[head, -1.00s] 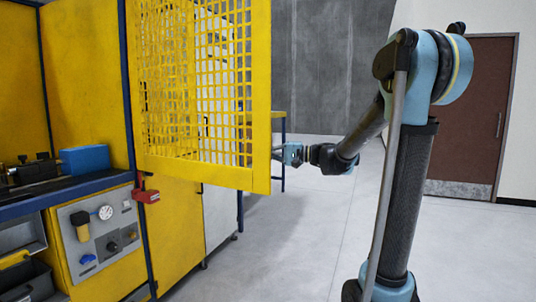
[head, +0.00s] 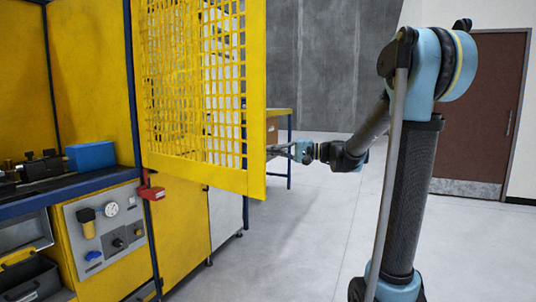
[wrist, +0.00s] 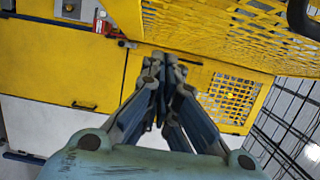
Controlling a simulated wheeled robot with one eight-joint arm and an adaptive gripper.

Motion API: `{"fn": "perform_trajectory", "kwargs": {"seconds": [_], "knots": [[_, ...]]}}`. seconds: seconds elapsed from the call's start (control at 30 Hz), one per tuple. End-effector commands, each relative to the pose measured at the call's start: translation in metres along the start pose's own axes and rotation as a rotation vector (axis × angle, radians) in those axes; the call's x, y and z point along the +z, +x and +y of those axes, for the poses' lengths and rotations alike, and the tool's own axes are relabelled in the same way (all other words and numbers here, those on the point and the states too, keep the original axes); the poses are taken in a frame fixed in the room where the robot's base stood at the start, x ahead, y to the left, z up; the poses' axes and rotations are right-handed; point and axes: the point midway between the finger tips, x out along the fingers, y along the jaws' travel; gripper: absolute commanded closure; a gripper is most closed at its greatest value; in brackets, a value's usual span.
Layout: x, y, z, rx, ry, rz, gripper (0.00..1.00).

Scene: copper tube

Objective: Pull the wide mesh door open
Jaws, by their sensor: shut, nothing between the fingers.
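The wide mesh door (head: 256,110) is a yellow framed panel with a square grid. It stands swung out from the yellow cabinet, with its free edge toward my arm. In the wrist view its yellow mesh (wrist: 225,22) spans the upper right. My gripper (head: 280,150) is at the lower part of the door's free edge, on the far side of the panel. Its tips are partly hidden by the door frame, and I cannot tell if they touch it. In the wrist view the fingers of my gripper (wrist: 163,62) are together with nothing between them.
A red latch block (head: 149,192) sits on the cabinet post below the door. A blue box (head: 91,156) and dark fixtures lie on the cabinet bench. The grey floor between door and arm is clear.

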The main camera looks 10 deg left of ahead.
Motion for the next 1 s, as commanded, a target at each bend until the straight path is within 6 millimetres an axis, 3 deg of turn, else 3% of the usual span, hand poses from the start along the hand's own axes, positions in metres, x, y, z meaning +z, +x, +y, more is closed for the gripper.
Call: {"fn": "perform_trajectory", "kwargs": {"seconds": [0.1, 0.53, 0.87, 1.0], "knots": [[0.004, -0.022, 0.001, 0.0, 0.0, 0.006, 1.0], [0.015, -0.075, 0.0, 0.0, 0.0, -0.003, 1.0], [0.022, -0.09, 0.004, 0.018, 0.0, -0.004, 1.0], [0.042, -0.09, 0.024, 0.114, -0.001, 0.003, 1.0]]}}
